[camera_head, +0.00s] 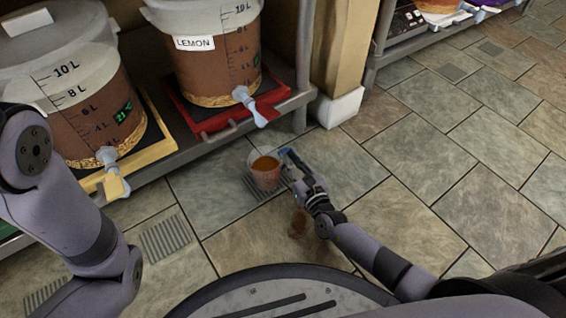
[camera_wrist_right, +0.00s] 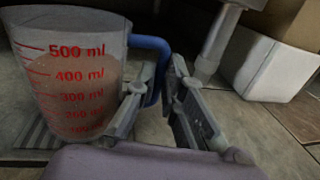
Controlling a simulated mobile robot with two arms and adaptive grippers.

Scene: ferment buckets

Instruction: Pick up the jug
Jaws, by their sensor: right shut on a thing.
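The jug (camera_head: 265,173) is a clear measuring jug with orange-brown liquid, upright in front of the shelf. In the right wrist view the jug (camera_wrist_right: 70,80) shows red marks up to 500 ml and a blue handle (camera_wrist_right: 152,46). My right gripper (camera_head: 290,163) is at the handle side of the jug. Its fingers (camera_wrist_right: 165,88) are shut on the handle, one on each side of it. I cannot tell whether the jug's base touches the floor. My left arm is at the left edge; its gripper is out of view.
A low shelf (camera_head: 205,150) holds a LEMON bucket (camera_head: 215,65) on a red tray (camera_head: 195,120) and another bucket (camera_head: 80,115) on a yellow tray (camera_head: 155,150), both with taps. A pillar (camera_head: 345,50) stands right of them. Tiled floor (camera_head: 420,160) is clear to the right.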

